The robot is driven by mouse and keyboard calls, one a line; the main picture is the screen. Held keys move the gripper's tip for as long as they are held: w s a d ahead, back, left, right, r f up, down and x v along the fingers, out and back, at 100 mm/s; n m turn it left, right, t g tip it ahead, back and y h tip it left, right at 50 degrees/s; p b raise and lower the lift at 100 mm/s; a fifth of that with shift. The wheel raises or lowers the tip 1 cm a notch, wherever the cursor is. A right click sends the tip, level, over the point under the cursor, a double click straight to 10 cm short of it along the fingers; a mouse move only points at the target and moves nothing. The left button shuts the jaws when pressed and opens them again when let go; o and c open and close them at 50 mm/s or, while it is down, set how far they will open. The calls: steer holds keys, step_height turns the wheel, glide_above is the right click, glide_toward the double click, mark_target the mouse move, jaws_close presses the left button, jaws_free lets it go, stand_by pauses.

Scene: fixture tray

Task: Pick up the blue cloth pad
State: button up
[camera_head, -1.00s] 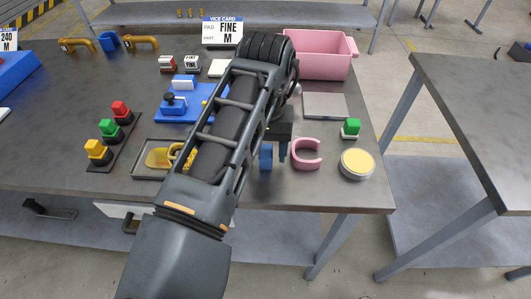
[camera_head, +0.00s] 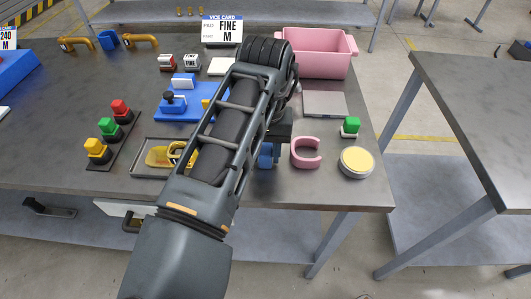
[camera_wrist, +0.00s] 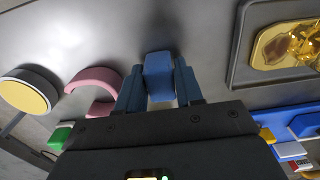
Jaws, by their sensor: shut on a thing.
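My gripper (camera_wrist: 158,80) is shut on the blue cloth pad (camera_wrist: 158,72), which stands between its two blue fingers in the wrist view. In the head view the pad (camera_head: 265,158) shows as a small blue shape below my wrist, partly hidden by my arm and fingers. It is near the table's front edge, between the dark tray and the pink C-shaped piece. I cannot tell whether the pad still touches the table.
The pink C-shaped piece (camera_head: 305,153) and a round yellow-topped tin (camera_head: 356,163) stand to the right. A dark tray (camera_head: 140,172) with gold items is to the left. A pink bin (camera_head: 318,66) and a grey plate (camera_head: 325,105) are farther back.

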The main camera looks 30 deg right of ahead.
mark_target(270, 149)
steer(key=shift+r, duration=0.4)
steer(key=r, duration=0.2)
steer(key=d+r, duration=0.1)
steer(key=shift+s+r+b, duration=0.15)
steer(key=shift+r+b, duration=0.2)
steer(key=s+d+r, duration=0.4)
steer(key=d+r, duration=0.2)
steer(key=d, duration=0.4)
steer(key=shift+r, duration=0.25)
